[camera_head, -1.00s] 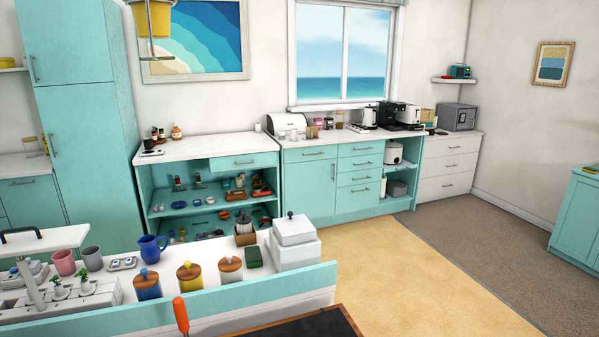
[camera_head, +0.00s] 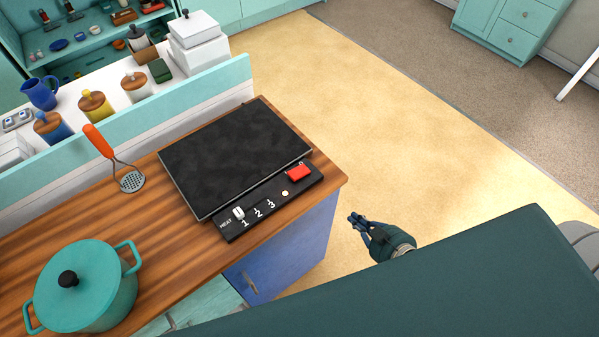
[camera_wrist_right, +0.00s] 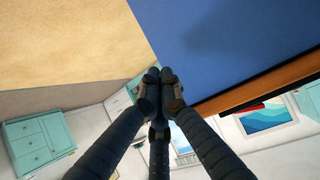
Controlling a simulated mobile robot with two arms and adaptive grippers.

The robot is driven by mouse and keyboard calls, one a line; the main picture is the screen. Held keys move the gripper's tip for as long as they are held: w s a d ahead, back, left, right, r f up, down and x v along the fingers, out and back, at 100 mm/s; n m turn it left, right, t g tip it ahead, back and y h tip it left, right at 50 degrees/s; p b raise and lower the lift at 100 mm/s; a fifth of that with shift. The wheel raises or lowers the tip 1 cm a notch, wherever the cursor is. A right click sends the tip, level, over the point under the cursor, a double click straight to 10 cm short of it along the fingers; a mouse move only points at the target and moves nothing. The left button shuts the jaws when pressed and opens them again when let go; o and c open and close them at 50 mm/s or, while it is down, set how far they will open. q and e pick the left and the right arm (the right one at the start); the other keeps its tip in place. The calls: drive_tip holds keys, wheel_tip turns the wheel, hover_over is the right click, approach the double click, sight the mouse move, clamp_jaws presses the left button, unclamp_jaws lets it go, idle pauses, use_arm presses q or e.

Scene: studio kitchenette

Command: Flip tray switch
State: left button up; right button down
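The black warming tray (camera_head: 235,155) lies on the wooden counter top. Its front control strip (camera_head: 262,207) carries a red switch (camera_head: 299,172) at the right end, a small pale round light (camera_head: 285,193), and a white heat slider (camera_head: 238,212) by the numbers 1, 2, 3. My right gripper (camera_head: 357,220) is off the counter's right edge, to the right of and apart from the switch. In the right wrist view its fingertips (camera_wrist_right: 160,76) are together with nothing between them. The switch does not show there. My left gripper is not in view.
The counter's blue end panel (camera_head: 290,255) is beside my right gripper, also in the wrist view (camera_wrist_right: 220,40). The floor (camera_head: 400,110) to the right is clear.

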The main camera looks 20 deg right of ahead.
drive_tip(key=w+a+r+t+y, duration=0.1)
drive_tip(key=a+r, duration=0.2)
drive_tip(key=r, duration=0.4)
drive_tip(key=w+a+r+n+t+y, duration=0.1)
drive_tip(key=a+r+y, duration=0.15)
drive_tip(key=r, duration=0.45)
drive_tip(key=a+r+t+y, duration=0.1)
drive_tip(key=a+r, duration=0.2)
drive_tip(key=r, duration=0.4)
drive_tip(key=p, duration=0.1)
hover_over(299, 172)
drive_tip(key=s, duration=0.2)
drive_tip(key=shift+s+d+f+h, duration=0.1)
drive_tip(key=shift+f+h, duration=0.05)
drive_tip(key=shift+f, duration=0.4)
drive_tip(key=shift+s+d+f+h, duration=0.1)
drive_tip(key=shift+f, duration=0.45)
drive_tip(key=f, duration=0.3)
drive_tip(key=shift+w+a+f, duration=0.1)
drive_tip(key=shift+a+f, duration=0.15)
drive_tip(key=shift+a, duration=0.1)
drive_tip(key=shift+a+f, duration=0.1)
drive_tip(key=shift+f, duration=0.35)
